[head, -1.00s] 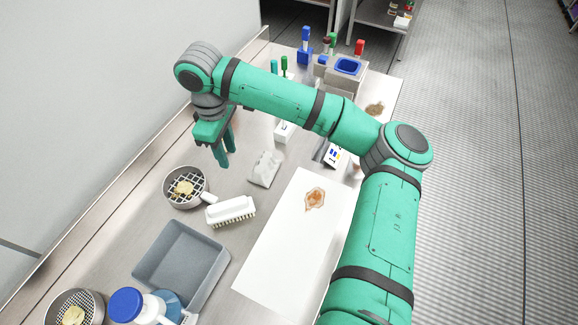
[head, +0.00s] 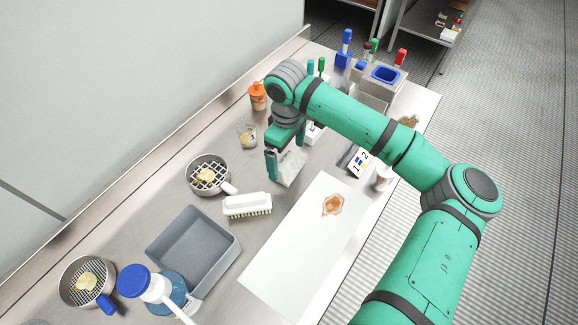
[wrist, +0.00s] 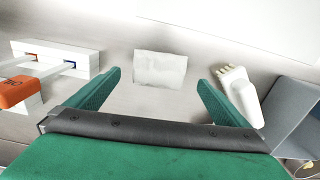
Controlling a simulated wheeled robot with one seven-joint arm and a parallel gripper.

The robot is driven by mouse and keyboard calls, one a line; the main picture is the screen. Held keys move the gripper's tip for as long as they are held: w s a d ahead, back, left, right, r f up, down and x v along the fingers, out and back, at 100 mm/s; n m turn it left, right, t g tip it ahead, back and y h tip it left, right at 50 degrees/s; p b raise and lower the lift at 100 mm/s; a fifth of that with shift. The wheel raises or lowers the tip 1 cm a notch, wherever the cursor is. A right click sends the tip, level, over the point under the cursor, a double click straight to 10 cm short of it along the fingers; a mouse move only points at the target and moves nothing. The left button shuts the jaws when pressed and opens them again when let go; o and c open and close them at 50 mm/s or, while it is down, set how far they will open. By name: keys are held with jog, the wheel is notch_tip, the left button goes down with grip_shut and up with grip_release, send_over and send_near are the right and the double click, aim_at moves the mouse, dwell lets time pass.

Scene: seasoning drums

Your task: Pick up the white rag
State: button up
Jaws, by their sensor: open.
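The white rag (head: 291,167) is a small crumpled cloth lying flat on the metal table, between the white brush and the white box in the head view. In the wrist view the rag (wrist: 160,69) lies ahead of and between the fingertips. My gripper (wrist: 158,77) is open and empty, its two green fingers spread on either side of the rag's line. In the head view my gripper (head: 284,170) is over the table by the rag, and a finger hides part of the rag. I cannot tell the exact height above it.
A white brush (head: 247,203), a strainer (head: 207,190) and a grey tray (head: 232,234) are nearby. A white board (head: 290,250) with a brown stain lies to the right. An orange-capped bottle (head: 258,103) and a small beaker (head: 247,140) stand behind.

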aim_at(287, 161)
notch_tip(287, 161, down, 4)
jog(key=shift+a+r, duration=0.1)
jog(key=shift+r, duration=0.1)
jog(key=shift+f, duration=0.55)
jog(key=shift+w, duration=0.1)
jog(key=c, duration=1.1)
jog(key=shift+r, duration=0.1)
jog(key=shift+r, duration=0.55)
jog(key=shift+s+d+r, duration=0.65)
jog(key=shift+s+r, duration=1.3)
jog(key=shift+s, duration=0.3)
jog(key=shift+s+d+r, duration=0.65)
jog(key=shift+s+r, duration=1.35)
jog(key=shift+s, duration=0.3)
jog(key=shift+s+d+r, duration=0.65)
jog(key=shift+s+r, duration=1.3)
jog(key=shift+s, duration=0.3)
